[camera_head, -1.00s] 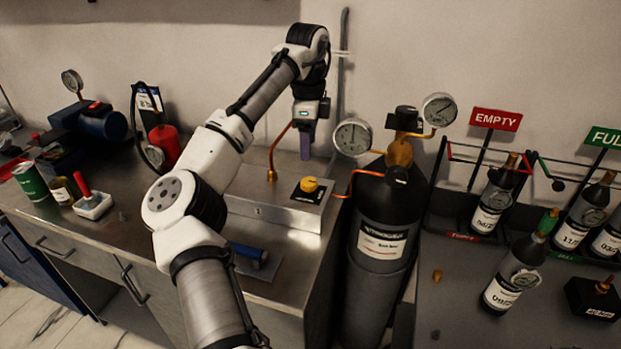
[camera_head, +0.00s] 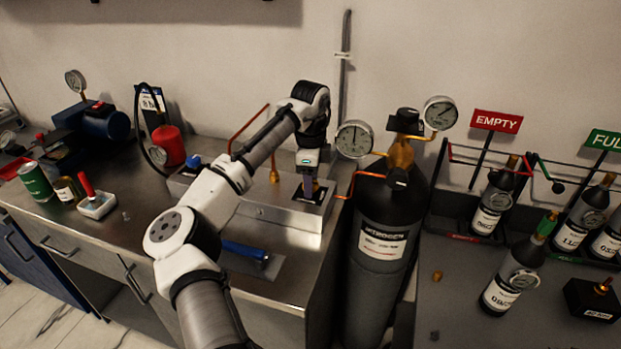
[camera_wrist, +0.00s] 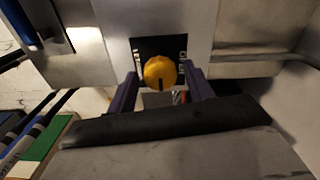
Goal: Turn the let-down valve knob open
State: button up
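The yellow let-down valve knob (camera_wrist: 160,72) shows in the wrist view on a black label plate (camera_wrist: 173,46), its dark pointer line toward the bottom of the picture. The lettering on the plate is too small to read. My gripper (camera_wrist: 160,80) is open, with one purple finger on each side of the knob and a small gap on both sides. In the head view my gripper (camera_head: 309,188) points down onto the right end of the steel valve box (camera_head: 262,211), and it hides the knob there.
A copper tube (camera_head: 273,165) rises from the box left of my gripper. A dial gauge (camera_head: 354,139) and the nitrogen cylinder (camera_head: 385,225) stand close on the right. A blue-handled tool (camera_head: 244,251) lies in front of the box.

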jog(key=c, duration=0.8)
jog(key=n+p, duration=0.1)
jog(key=n, duration=0.1)
jog(key=n+p, duration=0.1)
jog(key=p, duration=0.1)
jog(key=shift+d+r+n, duration=0.1)
jog(key=shift+r+n, duration=0.1)
jog(key=shift+n, duration=0.2)
jog(key=n+p, duration=0.3)
jog(key=shift+n, duration=0.3)
jog(key=n+p, duration=0.1)
jog(key=n, duration=0.2)
jog(key=shift+f+n, duration=0.15)
jog(key=shift+n, duration=2.05)
